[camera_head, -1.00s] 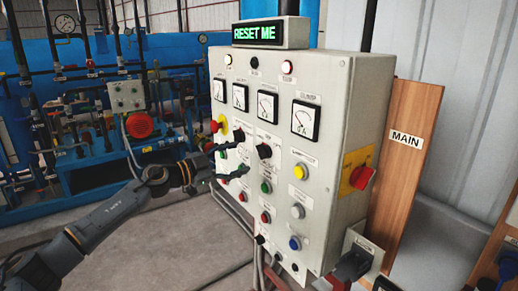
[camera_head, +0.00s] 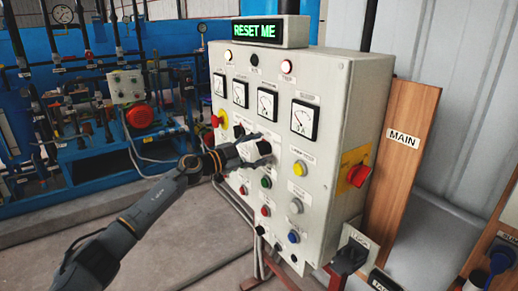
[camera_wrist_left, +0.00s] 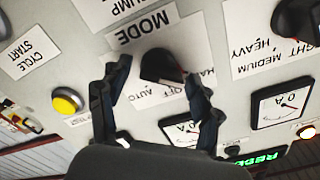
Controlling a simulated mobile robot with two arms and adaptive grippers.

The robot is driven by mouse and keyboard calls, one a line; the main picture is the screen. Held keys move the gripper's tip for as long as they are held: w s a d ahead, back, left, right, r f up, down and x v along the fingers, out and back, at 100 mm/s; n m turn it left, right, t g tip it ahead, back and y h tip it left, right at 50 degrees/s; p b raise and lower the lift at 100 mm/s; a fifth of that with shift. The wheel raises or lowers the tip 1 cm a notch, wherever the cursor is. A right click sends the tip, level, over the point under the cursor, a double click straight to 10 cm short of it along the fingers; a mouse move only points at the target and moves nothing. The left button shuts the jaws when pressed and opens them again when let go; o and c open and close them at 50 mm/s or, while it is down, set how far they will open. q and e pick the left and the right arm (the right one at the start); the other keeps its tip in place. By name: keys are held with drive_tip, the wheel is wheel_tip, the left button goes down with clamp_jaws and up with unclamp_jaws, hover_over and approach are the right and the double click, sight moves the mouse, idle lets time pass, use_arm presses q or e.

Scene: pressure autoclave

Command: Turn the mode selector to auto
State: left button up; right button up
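The mode selector (camera_head: 264,147) is a black knob in the middle of the grey control panel (camera_head: 335,110). In the left wrist view the selector (camera_wrist_left: 160,66) sits on a white label that appears upside down, with MODE and AUTO legible. My left gripper (camera_head: 257,149) is at the selector. In the left wrist view the gripper (camera_wrist_left: 155,97) is open, with one dark finger on each side of the knob. I see gaps between knob and fingers and cannot tell any contact. The knob's exact setting is hard to read. My right gripper is not in view.
A second black knob (camera_head: 239,131) is left of the selector, with a red emergency button (camera_head: 216,121) beyond it. Gauges sit above, more buttons below. A red main switch (camera_head: 358,175) projects from the panel's side.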

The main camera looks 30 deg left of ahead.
use_arm(q)
drive_tip(key=c, duration=0.9)
